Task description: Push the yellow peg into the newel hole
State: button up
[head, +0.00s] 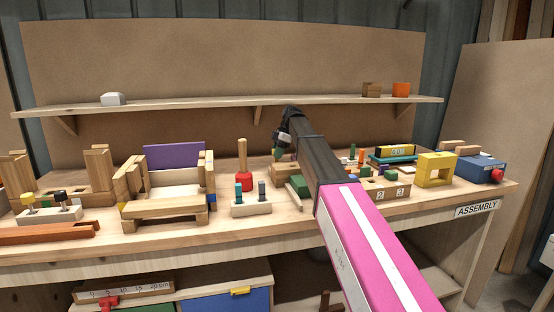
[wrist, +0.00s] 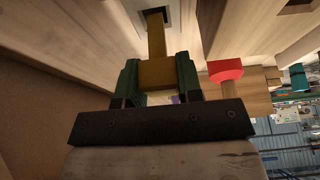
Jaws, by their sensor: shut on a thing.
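In the wrist view my gripper (wrist: 157,82) has dark green fingers shut on the yellow peg (wrist: 156,45), which looks ochre in shadow. The peg has a wide block between the fingers and a narrower shank pointing away. The shank's far end is at a dark square hole (wrist: 172,12) in a pale wooden piece, seemingly the newel. I cannot tell how deep the tip is in it. In the head view my gripper (head: 281,142) is over the bench behind my forearm. The peg and hole cannot be made out there.
A red piece with a wooden handle (head: 243,180) stands left of my gripper, close to it in the wrist view (wrist: 225,70). A pale block with small pegs (head: 250,208) is in front. A shelf (head: 200,104) runs behind. A yellow frame (head: 435,170) stands right.

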jog(key=s+a+r, duration=0.7)
jog(key=a+r, duration=0.1)
jog(key=a, duration=0.1)
jog(key=s+d+r+m+t+h, duration=0.1)
jog(key=d+m+t, duration=0.1)
jog(key=d+m, duration=0.6)
jog(key=s+d+r+m+t+h, duration=0.1)
jog(key=d+r+m+t+h, duration=0.1)
jog(key=d+m, duration=0.6)
jog(key=shift+r+m+t, duration=0.25)
jog(key=shift+m+t, duration=0.55)
jog(key=shift+m, duration=0.2)
jog(key=shift+s+a+f, duration=0.1)
jog(key=shift+f, duration=2.85)
jog(key=shift+f, duration=2.2)
jog(key=o, duration=1)
jog(key=v, duration=1)
jog(key=shift+s+r, duration=0.15)
jog(key=shift+r, duration=0.25)
